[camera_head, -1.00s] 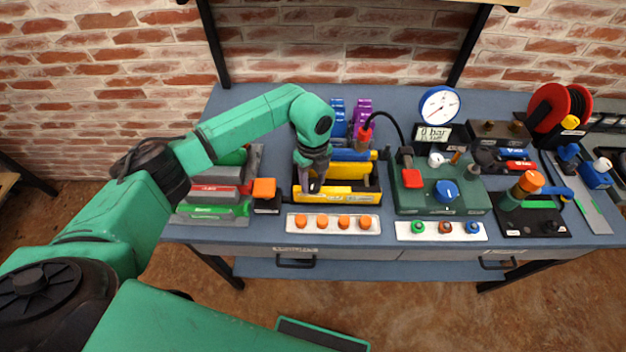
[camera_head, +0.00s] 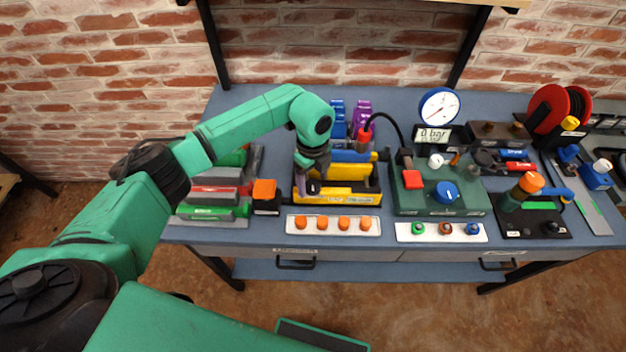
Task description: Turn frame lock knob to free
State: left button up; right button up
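A yellow frame (camera_head: 352,197) with a black inside and yellow and blue bars stands on the bench, left of its middle. A small dark knob (camera_head: 314,188) shows at its front left corner; I take it for the frame lock knob, and its setting is too small to read. My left gripper (camera_head: 309,184) points down at this corner, with its fingertips at the knob. I cannot tell whether the fingers touch it or how far apart they are. My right gripper is not in view.
An orange block (camera_head: 264,190) on a black base stands just left of the frame. A white strip with orange knobs (camera_head: 333,231) lies in front. A green box with a blue knob (camera_head: 446,192) and a gauge (camera_head: 438,106) stand to the right. Purple and blue parts stand behind.

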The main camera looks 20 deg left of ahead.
aim_at(313, 184)
pick_arm(q)
notch_tip(313, 184, up, 14)
jog(key=b, duration=0.3)
jog(key=shift+r, duration=0.25)
jog(key=shift+s+f, duration=0.1)
